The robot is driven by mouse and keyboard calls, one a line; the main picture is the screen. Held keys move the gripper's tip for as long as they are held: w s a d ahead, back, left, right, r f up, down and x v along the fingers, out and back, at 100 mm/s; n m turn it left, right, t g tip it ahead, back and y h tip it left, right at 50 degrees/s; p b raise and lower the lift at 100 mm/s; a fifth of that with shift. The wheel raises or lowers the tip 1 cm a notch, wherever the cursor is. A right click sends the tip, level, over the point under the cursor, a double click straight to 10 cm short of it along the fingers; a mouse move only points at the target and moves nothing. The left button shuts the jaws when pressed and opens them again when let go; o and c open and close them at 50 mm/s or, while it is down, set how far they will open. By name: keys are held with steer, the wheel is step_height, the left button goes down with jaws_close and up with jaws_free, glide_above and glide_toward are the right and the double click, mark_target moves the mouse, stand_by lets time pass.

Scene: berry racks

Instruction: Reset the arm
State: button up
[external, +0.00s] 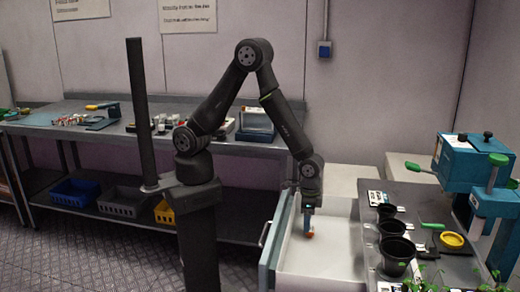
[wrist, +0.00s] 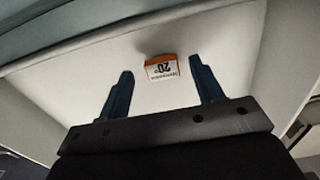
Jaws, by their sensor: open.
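My gripper (external: 308,226) is lowered into the open white drawer (external: 335,259). In the wrist view my gripper (wrist: 160,88) has its two blue fingers spread wide apart. A small orange and white box with a printed "20" (wrist: 162,66) lies on the drawer floor, just beyond the fingertips and between their lines. The fingers do not appear to touch it. In the external view only an orange bit of the box (external: 310,235) shows by the fingertips.
The drawer front (external: 277,240) stands close to the left of my gripper. Black pots (external: 397,254) stand on the counter to the right, near a teal machine (external: 470,165). A metal workbench (external: 85,136) with tools and bins is behind my arm.

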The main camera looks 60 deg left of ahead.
step_height(320, 180, down, 3)
step_height(320, 180, up, 10)
steer(key=w+a+r+n, duration=0.15)
steer(key=w+a, duration=0.25)
steer(key=w, duration=0.6)
steer(key=w+a+r+n, duration=0.1)
steer(key=w+a+n, duration=0.25)
steer(key=w, duration=0.65)
steer(key=w+a+r+n, duration=0.2)
steer(key=w+a, duration=0.4)
steer(key=a, duration=0.4)
steer(key=w+a+r+n, duration=0.2)
steer(key=w+a, duration=0.5)
steer(key=a, duration=0.4)
steer(key=w+a+r+n, duration=0.2)
steer(key=w+a, duration=0.5)
steer(key=a, duration=0.4)
steer(key=shift+w+a+n, duration=0.2)
steer(key=shift+a+n, duration=0.05)
steer(key=shift+n, duration=0.05)
